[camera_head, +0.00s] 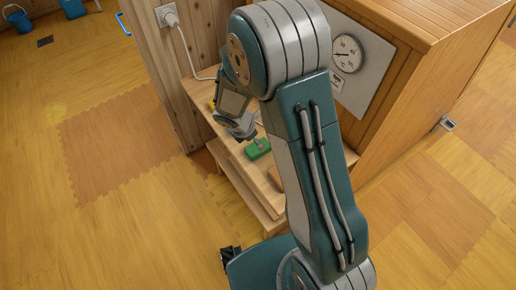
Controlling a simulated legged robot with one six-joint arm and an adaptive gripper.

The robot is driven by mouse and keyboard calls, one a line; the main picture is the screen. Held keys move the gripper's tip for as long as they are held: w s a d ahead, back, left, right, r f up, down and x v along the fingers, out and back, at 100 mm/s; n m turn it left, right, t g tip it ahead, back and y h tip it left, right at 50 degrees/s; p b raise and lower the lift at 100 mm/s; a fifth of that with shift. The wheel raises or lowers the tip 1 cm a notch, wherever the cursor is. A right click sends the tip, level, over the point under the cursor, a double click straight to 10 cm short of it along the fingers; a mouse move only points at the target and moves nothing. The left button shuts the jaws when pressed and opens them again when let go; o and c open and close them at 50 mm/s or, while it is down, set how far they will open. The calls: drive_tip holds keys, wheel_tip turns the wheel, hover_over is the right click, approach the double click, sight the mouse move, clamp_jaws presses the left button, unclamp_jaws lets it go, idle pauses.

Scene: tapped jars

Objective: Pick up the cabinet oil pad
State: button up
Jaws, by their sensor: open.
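A small green block-like thing (259,150) lies on the wooden bench (238,162) beside the cabinet; it may be the cabinet oil pad, but I cannot tell for sure. My gripper (256,141) is small in view, open, and hangs just above and at the green thing. I cannot tell whether its fingers touch it. My own arm hides part of the bench to the right.
A yellow thing (211,104) sits at the bench's far end, and an orange-brown thing (274,176) lies at its near side. The wooden cabinet (428,75) with a round dial (346,54) stands behind. A plug with a cord (169,17) is on the wall panel.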

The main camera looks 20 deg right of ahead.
sight(257, 147)
drive_tip(key=shift+x, duration=0.9)
drive_tip(key=f, duration=0.4)
drive_tip(key=shift+w+f, duration=0.15)
drive_tip(key=shift+w, duration=0.1)
drive_tip(key=shift+w+d+f, duration=0.15)
drive_tip(key=shift+d+f, duration=0.2)
drive_tip(key=shift+f, duration=0.1)
drive_tip(key=c, duration=1.1)
